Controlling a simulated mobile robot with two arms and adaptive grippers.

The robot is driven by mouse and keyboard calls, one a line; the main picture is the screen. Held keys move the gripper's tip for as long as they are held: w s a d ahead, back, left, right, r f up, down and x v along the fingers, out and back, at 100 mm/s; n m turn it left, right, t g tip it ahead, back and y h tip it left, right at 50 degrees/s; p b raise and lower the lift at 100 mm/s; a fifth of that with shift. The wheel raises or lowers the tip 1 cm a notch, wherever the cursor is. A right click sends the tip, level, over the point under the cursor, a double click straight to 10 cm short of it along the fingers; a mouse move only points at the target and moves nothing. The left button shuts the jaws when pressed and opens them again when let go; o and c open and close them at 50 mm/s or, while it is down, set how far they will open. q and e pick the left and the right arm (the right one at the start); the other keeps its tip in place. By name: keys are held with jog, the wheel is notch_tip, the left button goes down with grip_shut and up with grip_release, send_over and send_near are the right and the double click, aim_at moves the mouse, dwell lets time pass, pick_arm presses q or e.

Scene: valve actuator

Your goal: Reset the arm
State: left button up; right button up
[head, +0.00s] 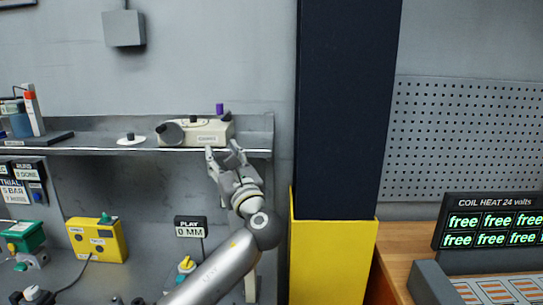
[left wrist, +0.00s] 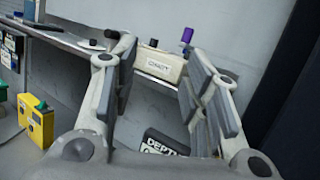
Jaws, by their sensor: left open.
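My left gripper (head: 224,158) is raised in front of the right end of the grey wall shelf, its fingers apart and empty. In the left wrist view the same gripper (left wrist: 160,100) spreads its fingers on both sides of a beige box. That beige box (head: 213,131) stands on the shelf just behind and above the fingertips, with a dark round knob at its left end and a purple piece (head: 220,108) on top. The box also shows in the left wrist view (left wrist: 158,64), apart from the fingers. My right gripper is in neither view.
The grey shelf (head: 90,151) also holds a small white disc (head: 131,139) and bottles at left. A dark and yellow pillar (head: 333,262) stands close right of my arm.

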pick_arm(q)
jog(key=s+a+f+n+g+h, duration=0.2)
jog(key=s+f+n+g, duration=0.15)
jog(key=f, duration=0.75)
jog(key=s+a+f+n+g+h, duration=0.15)
jog(key=s+f+n, duration=0.25)
jog(key=f, duration=0.7)
jog(key=s+a+f+n+g+h, duration=0.2)
jog(key=s+f+n+g, duration=0.15)
jog(key=f, duration=0.65)
jog(key=s+a+f+n+g+h, duration=0.15)
jog(key=s+f+n, duration=0.35)
jog(key=s, duration=0.6)
jog(key=s+a+f+n+g+h, duration=0.15)
jog(key=s+f+n+g, duration=0.35)
jog(key=s, duration=0.6)
jog(key=s+a+f+n+h, duration=0.15)
jog(key=s+f+n, duration=0.35)
jog(key=s, duration=0.6)
notch_tip(320, 180, down, 27)
jog(key=s+n+g+b, duration=0.1)
jog(key=s+g+b, duration=0.1)
jog(key=s+a+f+g+b, duration=0.1)
jog(key=s+a+f+b, duration=0.1)
jog(key=s+f, duration=1.4)
notch_tip(320, 180, down, 2)
jog(key=shift+s+a, duration=0.15)
jog(key=shift+s, duration=0.2)
